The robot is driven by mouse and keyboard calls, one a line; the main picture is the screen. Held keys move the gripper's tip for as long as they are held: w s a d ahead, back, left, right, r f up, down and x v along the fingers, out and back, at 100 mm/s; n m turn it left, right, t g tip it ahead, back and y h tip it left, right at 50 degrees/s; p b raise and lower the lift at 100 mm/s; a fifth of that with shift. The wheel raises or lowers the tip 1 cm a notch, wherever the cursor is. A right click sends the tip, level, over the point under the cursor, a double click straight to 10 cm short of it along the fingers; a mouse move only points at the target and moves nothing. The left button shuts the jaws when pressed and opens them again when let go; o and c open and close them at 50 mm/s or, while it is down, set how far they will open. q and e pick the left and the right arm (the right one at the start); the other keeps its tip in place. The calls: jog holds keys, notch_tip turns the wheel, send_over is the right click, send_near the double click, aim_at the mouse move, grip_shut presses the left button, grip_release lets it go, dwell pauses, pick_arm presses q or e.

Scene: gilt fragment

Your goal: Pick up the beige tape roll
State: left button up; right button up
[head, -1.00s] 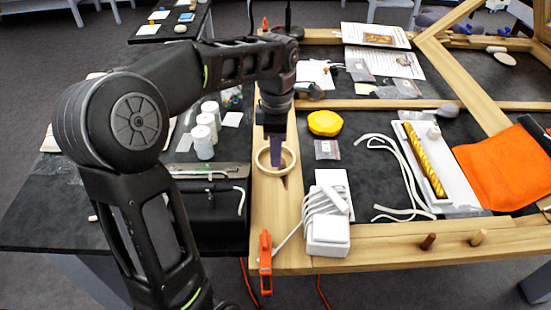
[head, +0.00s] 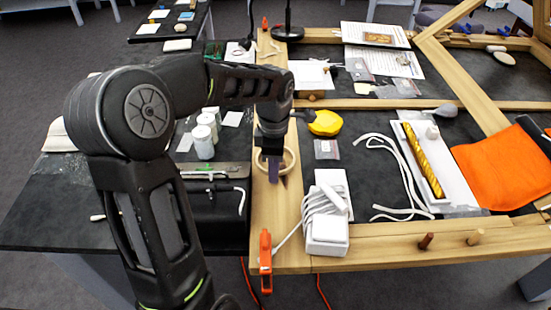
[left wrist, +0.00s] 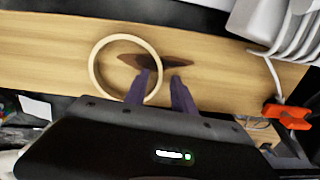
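The beige tape roll (head: 292,160) is a thin pale ring lying flat on the wooden beam (head: 268,215). In the left wrist view, the tape roll (left wrist: 92,68) shows almost whole, with a dark brown mark on the wood under its right side. My left gripper (head: 273,173) points down at the roll and hides part of it in the head view. In the left wrist view, my left gripper (left wrist: 164,74) has its two purple fingers apart. The roll's right rim runs between them, one finger over the ring's inside and one outside. Contact cannot be told. My right gripper is not in view.
A white charger with cables (head: 327,232) and an orange clamp (head: 265,250) sit nearer on the beam. White bottles (head: 204,140) stand left of the beam, behind my arm. A yellow lump (head: 325,123) lies right of it. The beam just in front of the roll is clear.

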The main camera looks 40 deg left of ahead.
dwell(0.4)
pick_arm(q)
grip_shut()
dwell(0.4)
